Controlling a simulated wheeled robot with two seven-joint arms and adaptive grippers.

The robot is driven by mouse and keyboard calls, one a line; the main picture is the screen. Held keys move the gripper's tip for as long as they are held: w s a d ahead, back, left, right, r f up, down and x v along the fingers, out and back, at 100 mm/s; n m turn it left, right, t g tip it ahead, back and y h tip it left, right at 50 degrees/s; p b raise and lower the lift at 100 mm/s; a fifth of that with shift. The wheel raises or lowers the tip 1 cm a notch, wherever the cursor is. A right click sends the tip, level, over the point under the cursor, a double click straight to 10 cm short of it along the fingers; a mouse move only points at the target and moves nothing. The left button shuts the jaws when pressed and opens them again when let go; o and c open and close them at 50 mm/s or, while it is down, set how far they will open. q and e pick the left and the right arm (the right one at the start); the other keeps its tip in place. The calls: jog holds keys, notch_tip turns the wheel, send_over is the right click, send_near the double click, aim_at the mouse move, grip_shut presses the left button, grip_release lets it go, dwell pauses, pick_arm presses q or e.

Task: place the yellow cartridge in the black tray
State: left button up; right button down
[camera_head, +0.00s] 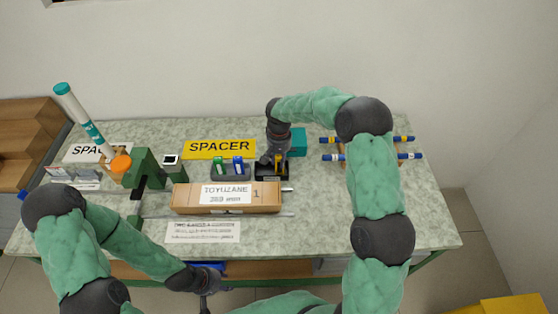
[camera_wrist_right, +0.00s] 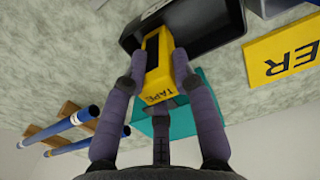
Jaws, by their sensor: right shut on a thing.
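The yellow cartridge (camera_wrist_right: 156,82) is a box with a dark patch and the word TAPE. My right gripper (camera_wrist_right: 155,62) is shut on it, one finger on each side. In the head view the cartridge (camera_head: 279,160) is a small yellow patch beneath my right gripper (camera_head: 274,160). The black tray (camera_wrist_right: 195,22) lies just beyond the cartridge's far end, which overlaps it in the right wrist view. I cannot tell whether they touch. In the head view the tray (camera_head: 263,172) is partly covered by the gripper. My left gripper (camera_head: 213,284) is at the table's front edge; its fingers are unclear.
Blue rods (camera_head: 372,156) rest on a wooden rack at right. A grey holder with green and blue items (camera_head: 231,172) is left of the tray. A cardboard box (camera_head: 262,198) lies in front. The table's right front is mostly clear.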

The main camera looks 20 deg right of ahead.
jog(key=shift+f, duration=0.1)
jog(key=c, duration=1)
grip_release()
notch_tip(320, 180, up, 12)
jog(key=p, duration=0.3)
